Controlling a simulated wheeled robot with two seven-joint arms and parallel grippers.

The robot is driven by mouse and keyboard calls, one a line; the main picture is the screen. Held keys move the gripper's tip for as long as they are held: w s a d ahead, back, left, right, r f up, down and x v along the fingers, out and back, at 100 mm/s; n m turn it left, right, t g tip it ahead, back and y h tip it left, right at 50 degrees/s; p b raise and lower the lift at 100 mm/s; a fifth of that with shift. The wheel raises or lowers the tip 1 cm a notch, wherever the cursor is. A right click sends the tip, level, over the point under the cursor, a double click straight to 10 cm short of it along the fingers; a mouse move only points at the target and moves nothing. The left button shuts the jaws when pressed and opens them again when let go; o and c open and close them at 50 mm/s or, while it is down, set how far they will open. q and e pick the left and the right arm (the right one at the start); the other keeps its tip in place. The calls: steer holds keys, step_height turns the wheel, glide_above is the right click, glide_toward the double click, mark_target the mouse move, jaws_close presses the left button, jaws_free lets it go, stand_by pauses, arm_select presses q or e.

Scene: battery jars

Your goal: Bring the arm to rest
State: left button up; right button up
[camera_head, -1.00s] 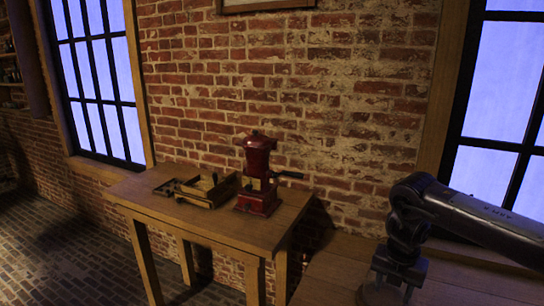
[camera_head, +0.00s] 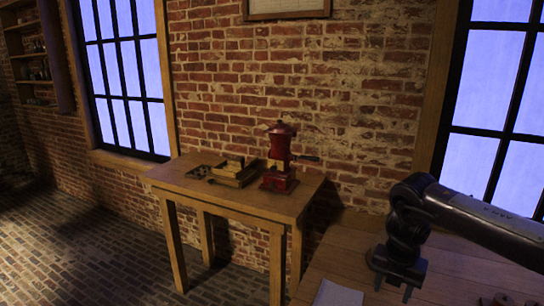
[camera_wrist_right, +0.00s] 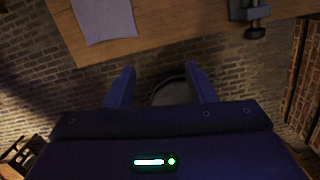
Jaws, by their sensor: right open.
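My right arm comes in from the right in the head view and bends down at its wrist. Its gripper (camera_head: 392,286) hangs over the near wooden table (camera_head: 352,250) with its fingers apart and nothing between them. In the right wrist view the two fingers of my right gripper (camera_wrist_right: 161,84) stand wide apart. A dark round shape (camera_wrist_right: 172,92) shows beyond and between them; I cannot tell what it is. My left gripper is not in view.
A pale sheet (camera_head: 338,293) lies on the near table, and also shows in the wrist view (camera_wrist_right: 105,20). A dark metal fitting (camera_wrist_right: 256,22) sits at the table's edge. A small table (camera_head: 230,200) holds a red grinder (camera_head: 281,160) and an open wooden box (camera_head: 235,174).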

steer(key=w+a+f+m+t+y, duration=0.15)
steer(key=a+f+m+y, duration=0.35)
steer(key=a+f, duration=1.25)
steer(key=s+a+f+m+t+y, duration=0.15)
steer(key=f+m, duration=0.25)
steer(key=f, duration=0.4)
steer(key=s+a+f+m+y, duration=0.1)
steer(key=s+a+f+m, duration=0.15)
steer(key=f, duration=0.45)
steer(key=s+d+f+m+h, duration=0.2)
steer(key=s+d+f+m, duration=0.2)
steer(key=s+f, duration=0.45)
steer(key=s+d+f+m+h, duration=0.1)
steer(key=s+d+f+m, duration=0.4)
steer(key=s, duration=0.6)
steer(key=s+d+f+m+h, duration=0.2)
steer(key=s+d+f+m, duration=0.1)
steer(key=s+f, duration=0.6)
steer(key=s+d+f+m+g+h, duration=0.1)
steer(key=s+d, duration=0.1)
steer(key=s, duration=0.6)
steer(key=s+d+f+m+g, duration=0.2)
steer(key=s, duration=0.7)
steer(key=shift+d+f+h, duration=0.2)
steer(key=shift+h, duration=0.15)
